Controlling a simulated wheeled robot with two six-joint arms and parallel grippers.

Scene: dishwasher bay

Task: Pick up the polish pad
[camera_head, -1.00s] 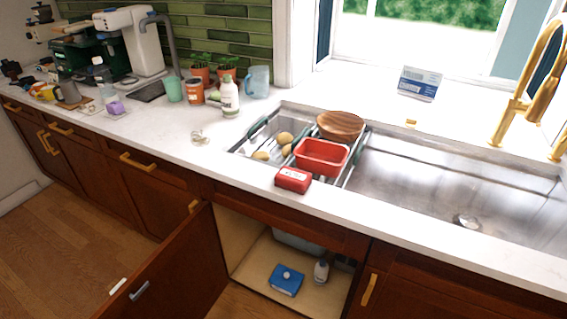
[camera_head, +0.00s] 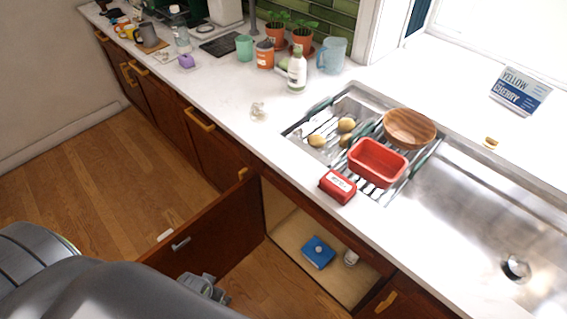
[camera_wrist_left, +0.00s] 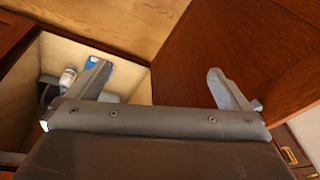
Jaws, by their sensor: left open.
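A flat blue block with a small pale round piece on top (camera_head: 318,251) lies on the floor of the open under-sink cabinet. It looks like the polish pad, though no label is readable. My left gripper (camera_head: 207,289) is low in front of the open cabinet door, left of the block and apart from it. In the left wrist view its two fingers (camera_wrist_left: 160,88) are spread with nothing between them. The blue block (camera_wrist_left: 97,60) shows there beyond the left finger, which partly hides it. My right gripper is out of view.
The open cabinet door (camera_head: 215,235) stands close to my left gripper. A red box (camera_head: 338,186) sits on the counter edge above.

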